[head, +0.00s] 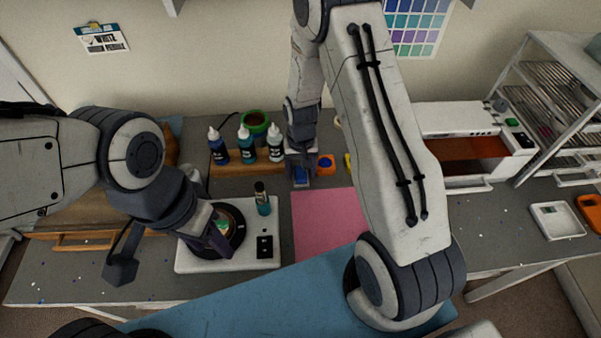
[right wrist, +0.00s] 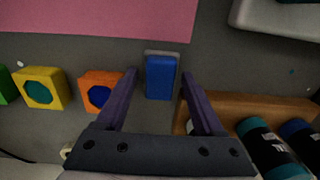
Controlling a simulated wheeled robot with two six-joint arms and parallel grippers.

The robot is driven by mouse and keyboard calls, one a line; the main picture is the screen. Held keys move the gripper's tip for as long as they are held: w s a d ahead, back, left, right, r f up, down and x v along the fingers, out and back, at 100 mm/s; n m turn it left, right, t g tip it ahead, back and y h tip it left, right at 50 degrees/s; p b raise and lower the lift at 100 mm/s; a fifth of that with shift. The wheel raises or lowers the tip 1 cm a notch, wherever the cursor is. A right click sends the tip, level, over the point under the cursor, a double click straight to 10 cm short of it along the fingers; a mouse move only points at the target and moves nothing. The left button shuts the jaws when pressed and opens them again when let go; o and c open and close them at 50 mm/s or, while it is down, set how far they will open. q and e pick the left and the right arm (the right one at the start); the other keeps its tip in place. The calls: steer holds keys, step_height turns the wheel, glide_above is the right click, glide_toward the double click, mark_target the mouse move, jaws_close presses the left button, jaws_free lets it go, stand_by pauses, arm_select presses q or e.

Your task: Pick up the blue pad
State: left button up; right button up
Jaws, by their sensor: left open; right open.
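The blue pad (right wrist: 160,78) is a small blue block with a grey edge at its far end, lying on the dark table. My right gripper (right wrist: 158,85) is open, with one finger on each side of the pad and visible gaps between. In the head view the blue pad (head: 301,175) shows just below the right gripper (head: 300,160), which partly hides it. My left gripper (head: 218,238) is open, over the round dark disc of the white device (head: 190,263) at the left, and hides part of it.
Orange block (right wrist: 98,92) and yellow block (right wrist: 40,88) lie left of the pad in the right wrist view. A wooden rack (right wrist: 250,106) with bottles stands close on the other side. A pink mat (head: 325,222) and small bottle (head: 262,200) are nearby.

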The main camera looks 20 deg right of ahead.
mark_target(301, 172)
steer(key=shift+f, duration=0.3)
jaws_close()
steer(key=shift+r, duration=0.2)
step_height(301, 172, up, 4)
steer(key=shift+w+f+b, duration=0.1)
steer(key=shift+f+b, duration=0.1)
steer(key=shift+b, duration=0.6)
steer(key=s+d+r+b, duration=0.2)
steer(key=s+d+r, duration=0.4)
steer(key=d, duration=0.4)
steer(key=shift+s+r+b, duration=0.2)
steer(key=shift+r+b, duration=0.15)
steer(key=shift+r, duration=0.2)
